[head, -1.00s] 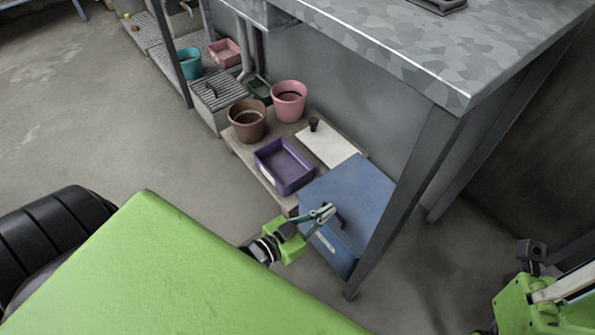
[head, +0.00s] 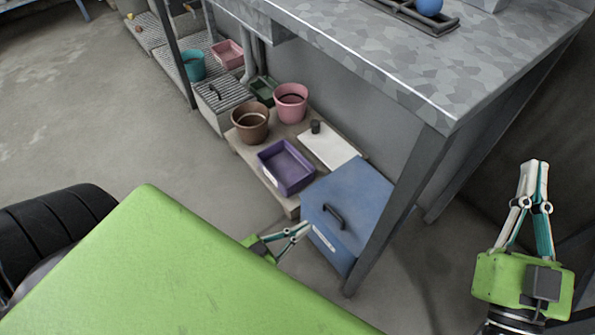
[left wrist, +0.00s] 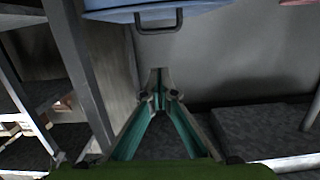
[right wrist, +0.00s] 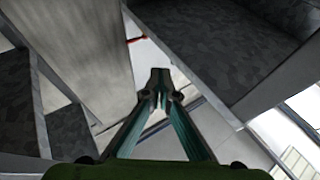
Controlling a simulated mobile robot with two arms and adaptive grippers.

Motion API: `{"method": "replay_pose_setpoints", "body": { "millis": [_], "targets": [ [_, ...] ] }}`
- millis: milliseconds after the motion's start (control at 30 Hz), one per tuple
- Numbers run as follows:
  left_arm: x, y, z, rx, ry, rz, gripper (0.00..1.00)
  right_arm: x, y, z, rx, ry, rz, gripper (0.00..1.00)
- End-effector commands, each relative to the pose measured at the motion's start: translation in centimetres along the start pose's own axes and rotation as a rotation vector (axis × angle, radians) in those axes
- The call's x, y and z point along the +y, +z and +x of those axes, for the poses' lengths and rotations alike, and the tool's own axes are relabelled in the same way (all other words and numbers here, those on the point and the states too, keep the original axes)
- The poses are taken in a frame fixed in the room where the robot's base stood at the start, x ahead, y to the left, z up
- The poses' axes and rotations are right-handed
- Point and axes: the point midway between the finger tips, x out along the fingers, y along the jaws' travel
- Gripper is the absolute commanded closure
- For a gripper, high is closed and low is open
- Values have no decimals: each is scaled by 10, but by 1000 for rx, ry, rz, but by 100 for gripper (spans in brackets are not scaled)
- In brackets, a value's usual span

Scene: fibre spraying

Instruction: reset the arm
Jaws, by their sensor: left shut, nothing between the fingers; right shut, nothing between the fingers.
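My left gripper (head: 304,228) is low, just left of the blue box (head: 350,205) with a dark handle; its fingers are together and empty, and the green body behind them is partly hidden by my green base. In the left wrist view its closed fingertips (left wrist: 158,75) show below the blue box's handle (left wrist: 158,22). My right gripper (head: 536,165) is at the right of the head view, pointing up, to the right of the metal table. In the right wrist view its fingertips (right wrist: 160,73) are together with nothing between them.
The metal table (head: 375,60) stands between my arms, its leg (head: 385,225) near the blue box. A low board holds a purple tray (head: 287,168), brown pot (head: 250,122), pink pot (head: 291,104) and white board (head: 328,146). Floor at left (head: 100,130) is clear.

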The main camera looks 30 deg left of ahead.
Motion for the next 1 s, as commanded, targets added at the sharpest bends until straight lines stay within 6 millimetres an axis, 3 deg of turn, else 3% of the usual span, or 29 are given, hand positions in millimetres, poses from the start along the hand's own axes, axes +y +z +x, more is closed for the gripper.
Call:
{"method": "replay_pose_setpoints", "body": {
  "millis": [333, 467, 567, 700, 800, 1000],
  "targets": [
    [0, 1, -10, 1, 0, 0, 100, 2, 14, -1, -65, 3, -2, 100],
    [9, -16, 0, 26, 6, -10, 100, 2, 14, -1, -64, 3, -2, 100],
    [26, -57, 22, 85, 19, -26, 100, 2, 13, -1, -64, 3, -2, 100],
    [50, -150, 54, 203, 28, -40, 100, 2, 13, -1, -63, 3, -2, 100],
    [57, -208, 63, 269, 19, -37, 100, 2, 13, -1, -63, 3, -2, 100],
    [56, -289, 63, 362, -14, -27, 100, 2, 13, -1, -63, 3, -2, 100]
  ]
}}
